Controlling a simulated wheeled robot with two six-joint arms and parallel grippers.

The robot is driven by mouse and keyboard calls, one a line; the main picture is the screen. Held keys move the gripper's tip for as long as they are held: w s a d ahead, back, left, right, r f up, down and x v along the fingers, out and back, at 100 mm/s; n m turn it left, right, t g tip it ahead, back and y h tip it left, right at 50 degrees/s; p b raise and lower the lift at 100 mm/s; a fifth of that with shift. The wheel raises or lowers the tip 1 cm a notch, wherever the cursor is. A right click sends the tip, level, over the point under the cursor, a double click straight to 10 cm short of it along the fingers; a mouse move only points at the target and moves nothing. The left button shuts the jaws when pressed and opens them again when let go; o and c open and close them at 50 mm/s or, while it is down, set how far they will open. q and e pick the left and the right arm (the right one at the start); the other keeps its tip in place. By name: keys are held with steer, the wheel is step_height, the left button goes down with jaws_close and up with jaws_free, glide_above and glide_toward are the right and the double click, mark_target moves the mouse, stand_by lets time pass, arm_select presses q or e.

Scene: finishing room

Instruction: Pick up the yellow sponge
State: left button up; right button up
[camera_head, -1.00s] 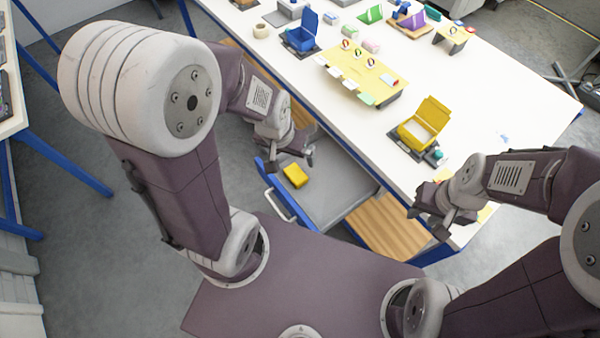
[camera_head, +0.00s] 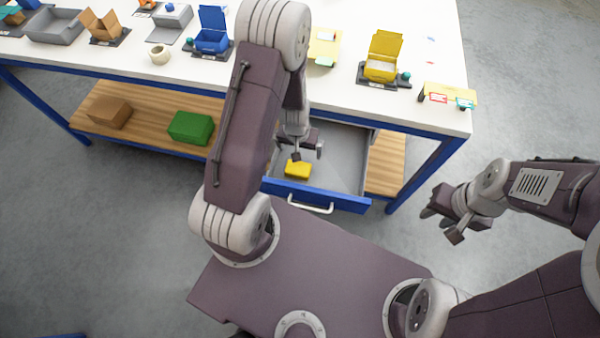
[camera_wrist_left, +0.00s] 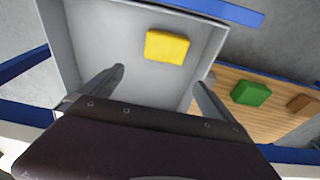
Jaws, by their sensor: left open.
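The yellow sponge (camera_head: 298,170) lies in the open grey drawer (camera_head: 345,160) of the workbench, toward the drawer's front left. In the left wrist view the sponge (camera_wrist_left: 167,47) lies flat on the drawer floor (camera_wrist_left: 100,30), beyond the fingertips and right of the middle between them. My left gripper (camera_head: 308,154) is open and empty, above the drawer just behind the sponge; its two spread fingers (camera_wrist_left: 158,78) show in the left wrist view. My right gripper (camera_head: 440,220) is in the air right of the bench, away from the sponge; its jaw gap is not clear.
The drawer has a blue front (camera_head: 340,198) with a white handle. On the wooden shelf (camera_head: 150,120) lie a green block (camera_head: 191,127) and a brown block (camera_head: 109,112). The white bench top (camera_head: 340,92) above holds a blue box (camera_head: 212,38) and a yellow box (camera_head: 382,62).

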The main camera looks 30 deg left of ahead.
mark_target(298, 168)
arm_select(q)
steer(key=s+f, duration=0.1)
steer(key=f, duration=0.1)
steer(key=shift+s+a+f+g, duration=0.1)
steer(key=shift+s+f+g, duration=0.3)
steer(key=shift+w+f, duration=0.15)
steer(key=shift+w+f+b, duration=0.1)
steer(key=shift+f+b, duration=0.25)
steer(key=shift+b, duration=0.05)
step_height(298, 168, down, 3)
steer(key=shift+r+b, duration=0.1)
steer(key=shift+b, duration=0.25)
steer(key=f, duration=0.5)
steer(key=shift+w+f, duration=0.2)
steer(key=shift+w, duration=0.05)
steer(key=c, duration=1.3)
steer(key=shift+o, duration=0.2)
arm_select(e)
steer(key=shift+w+d+f, duration=0.1)
steer(key=shift+w+f, duration=0.05)
steer(key=shift+f, duration=0.4)
steer(key=shift+w+d+f, duration=0.1)
steer(key=shift+f, duration=0.4)
arm_select(q)
steer(key=shift+r, duration=0.15)
arm_select(e)
steer(key=shift+r, duration=0.1)
